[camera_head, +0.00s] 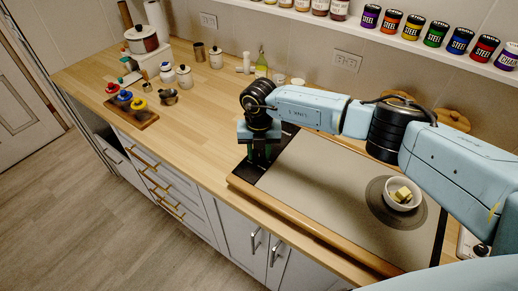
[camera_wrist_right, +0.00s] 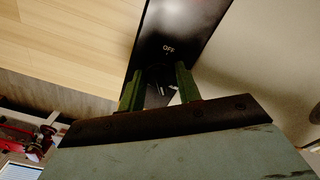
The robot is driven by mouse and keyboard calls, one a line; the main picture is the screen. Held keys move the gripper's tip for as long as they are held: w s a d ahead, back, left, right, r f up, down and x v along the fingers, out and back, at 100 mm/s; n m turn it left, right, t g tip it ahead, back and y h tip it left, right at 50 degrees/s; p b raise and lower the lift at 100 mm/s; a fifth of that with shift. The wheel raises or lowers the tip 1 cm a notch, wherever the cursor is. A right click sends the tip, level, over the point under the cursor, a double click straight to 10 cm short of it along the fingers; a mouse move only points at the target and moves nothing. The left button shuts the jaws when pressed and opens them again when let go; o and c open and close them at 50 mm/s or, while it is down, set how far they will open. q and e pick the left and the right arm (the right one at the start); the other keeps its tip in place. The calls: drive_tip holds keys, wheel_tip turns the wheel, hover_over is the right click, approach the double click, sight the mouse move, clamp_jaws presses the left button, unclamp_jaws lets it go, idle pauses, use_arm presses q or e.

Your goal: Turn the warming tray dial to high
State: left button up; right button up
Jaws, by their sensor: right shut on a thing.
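The warming tray (camera_head: 312,190) lies on the wooden counter, with a beige top and a black control strip at its left end. In the right wrist view the black strip (camera_wrist_right: 190,25) carries the word OFF. My right gripper (camera_head: 259,160) points down over this strip. In the right wrist view its green fingers (camera_wrist_right: 156,85) are shut on the dark dial (camera_wrist_right: 158,75), just below the OFF mark. The fingers hide most of the dial, and no HIGH mark shows. My left gripper is not in view.
A white bowl with yellow pieces (camera_head: 402,194) stands on the tray's round dark zone at the right. A green bottle (camera_head: 261,63) and small cups stand behind. Jars (camera_head: 184,77) and a wooden board (camera_head: 131,113) are at the left. The counter between is clear.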

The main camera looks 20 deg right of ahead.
sight(259, 152)
drive_tip(key=m+p, duration=0.2)
drive_tip(key=m, duration=0.4)
drive_tip(key=shift+r+m+p, duration=0.15)
drive_tip(key=shift+m+p, duration=0.15)
drive_tip(key=shift+p, duration=0.05)
drive_tip(key=m+p, duration=0.1)
drive_tip(key=m, duration=0.2)
drive_tip(key=shift+p, duration=0.4)
drive_tip(key=shift+m+p, duration=0.75)
drive_tip(key=shift+m, duration=0.95)
drive_tip(key=o, duration=1)
wheel_tip(259, 152, up, 13)
drive_tip(key=shift+b, duration=0.3)
